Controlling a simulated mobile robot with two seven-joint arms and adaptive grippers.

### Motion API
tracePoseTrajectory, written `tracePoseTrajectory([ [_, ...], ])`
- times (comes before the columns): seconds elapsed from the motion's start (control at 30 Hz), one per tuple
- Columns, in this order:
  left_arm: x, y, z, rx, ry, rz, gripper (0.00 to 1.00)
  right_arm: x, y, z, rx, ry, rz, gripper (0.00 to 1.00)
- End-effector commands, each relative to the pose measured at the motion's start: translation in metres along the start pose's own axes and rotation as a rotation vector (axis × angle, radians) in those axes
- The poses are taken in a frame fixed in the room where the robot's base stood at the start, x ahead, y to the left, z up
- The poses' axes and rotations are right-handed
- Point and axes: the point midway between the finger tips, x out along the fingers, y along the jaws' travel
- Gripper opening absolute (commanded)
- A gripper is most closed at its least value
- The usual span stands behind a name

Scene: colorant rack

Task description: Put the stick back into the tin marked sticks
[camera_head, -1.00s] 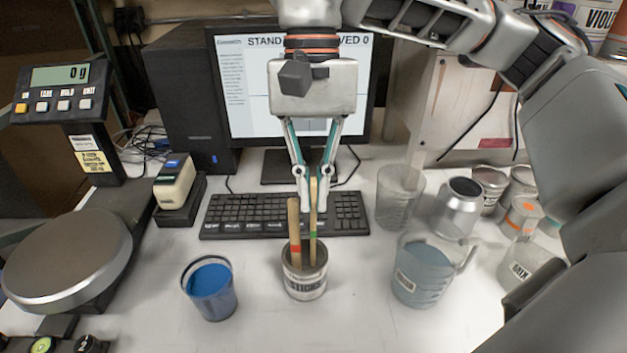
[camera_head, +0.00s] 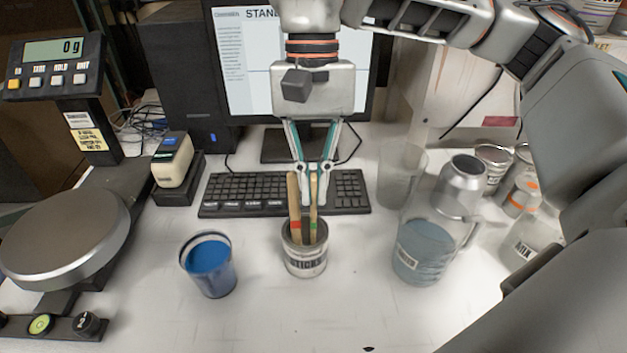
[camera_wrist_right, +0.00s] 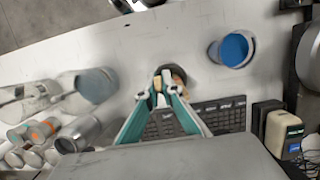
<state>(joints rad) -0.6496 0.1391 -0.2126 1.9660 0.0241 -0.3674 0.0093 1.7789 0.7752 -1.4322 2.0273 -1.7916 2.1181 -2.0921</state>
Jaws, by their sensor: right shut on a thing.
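The tin marked sticks (camera_head: 304,265) stands upright on the bench in the head view. A wooden stick with a green band (camera_head: 314,190) stands nearly upright with its lower part inside the tin. My right gripper (camera_head: 316,200) is shut on its upper part, above the rim. Another wooden stick with a red band (camera_head: 294,200) leans in the same tin, just left of the held one. In the right wrist view the tin (camera_wrist_right: 181,75) shows beyond the fingertips (camera_wrist_right: 163,92), partly hidden by the sticks and fingers. My left gripper is not in view.
A blue paint cup (camera_head: 209,270) stands left of the tin and a marked jug (camera_head: 422,252) stands right. A clear beaker (camera_head: 400,175) and a metal can (camera_head: 462,185) are behind the jug. The keyboard (camera_head: 235,195) lies behind the tin.

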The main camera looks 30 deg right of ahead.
Motion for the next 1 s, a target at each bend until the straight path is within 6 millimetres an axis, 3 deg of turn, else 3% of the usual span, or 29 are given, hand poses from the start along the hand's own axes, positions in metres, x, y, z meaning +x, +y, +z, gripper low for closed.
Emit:
tracePoseTrajectory([
  [0.1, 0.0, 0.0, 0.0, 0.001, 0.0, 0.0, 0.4, 0.0, 0.0, 0.0, 0.0, 0.0, 0.0, 0.0],
  [0.2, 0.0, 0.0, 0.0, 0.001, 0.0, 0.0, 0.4, 0.0, 0.0, 0.0, 0.0, 0.0, 0.0, 0.25],
  [0.6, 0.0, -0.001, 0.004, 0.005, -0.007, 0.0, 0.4, -0.004, 0.0, 0.0, 0.001, 0.001, -0.001, 0.25],
  [0.77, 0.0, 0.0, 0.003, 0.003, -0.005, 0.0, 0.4, -0.025, -0.001, 0.0, 0.002, 0.003, -0.003, 0.25],
  [1.0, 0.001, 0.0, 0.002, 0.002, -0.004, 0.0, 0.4, -0.075, -0.001, 0.0, 0.003, 0.004, -0.003, 0.25],
])
